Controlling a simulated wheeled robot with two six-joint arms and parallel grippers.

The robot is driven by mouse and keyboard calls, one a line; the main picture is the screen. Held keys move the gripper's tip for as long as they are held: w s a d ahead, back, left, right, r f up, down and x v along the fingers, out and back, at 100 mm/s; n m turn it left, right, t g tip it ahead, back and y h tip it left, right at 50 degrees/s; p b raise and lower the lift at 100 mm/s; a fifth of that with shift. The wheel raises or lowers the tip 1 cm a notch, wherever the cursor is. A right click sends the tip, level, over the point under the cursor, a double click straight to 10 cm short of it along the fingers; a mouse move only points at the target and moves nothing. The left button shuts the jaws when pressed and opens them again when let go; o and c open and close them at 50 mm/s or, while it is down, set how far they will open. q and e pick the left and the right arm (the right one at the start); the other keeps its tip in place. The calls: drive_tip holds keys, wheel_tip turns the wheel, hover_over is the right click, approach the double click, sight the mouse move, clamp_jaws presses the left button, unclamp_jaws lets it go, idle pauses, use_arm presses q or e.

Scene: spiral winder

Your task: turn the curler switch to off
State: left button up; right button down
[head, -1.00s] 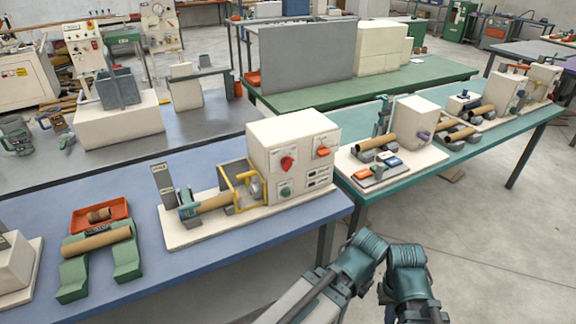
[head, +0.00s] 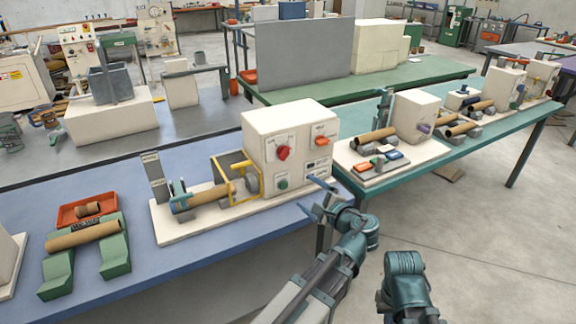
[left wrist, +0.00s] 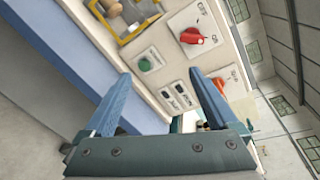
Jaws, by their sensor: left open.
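The white control box (head: 290,125) of the winder stands on the blue table and carries a red rotary knob (head: 283,153) on its front panel. The knob also shows in the left wrist view (left wrist: 198,37), with small lettering around it that I cannot read surely. A green button (head: 282,183) sits below it and an orange switch (head: 322,141) to its right. My left gripper (head: 303,192) is open and empty, in front of the panel's lower right part, below the knob and apart from it. Its blue fingers point at the panel in the left wrist view (left wrist: 160,76). My right gripper is out of view.
A yellow guard frame (head: 236,178) and a cardboard tube (head: 205,198) sit left of the box on the same white base. A teal table (head: 480,135) with similar machines stands to the right. Open floor lies in front.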

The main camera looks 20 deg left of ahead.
sight(287, 155)
use_arm(q)
drive_tip(key=w+a+r, duration=0.1)
drive_tip(key=w+a, duration=0.2)
drive_tip(key=w+a+r+m+t+y, duration=0.1)
drive_tip(key=w+a, duration=0.3)
drive_tip(key=w+a+r+m, duration=0.1)
drive_tip(key=w+a, duration=0.2)
drive_tip(key=a, duration=0.1)
drive_tip(key=shift+w+a+r+t+y+b, duration=0.1)
drive_tip(key=shift+w+r+t+y+b, duration=0.1)
drive_tip(key=shift+t+y+b, duration=0.15)
drive_tip(key=c, duration=1.4)
drive_tip(key=shift+o, duration=0.2)
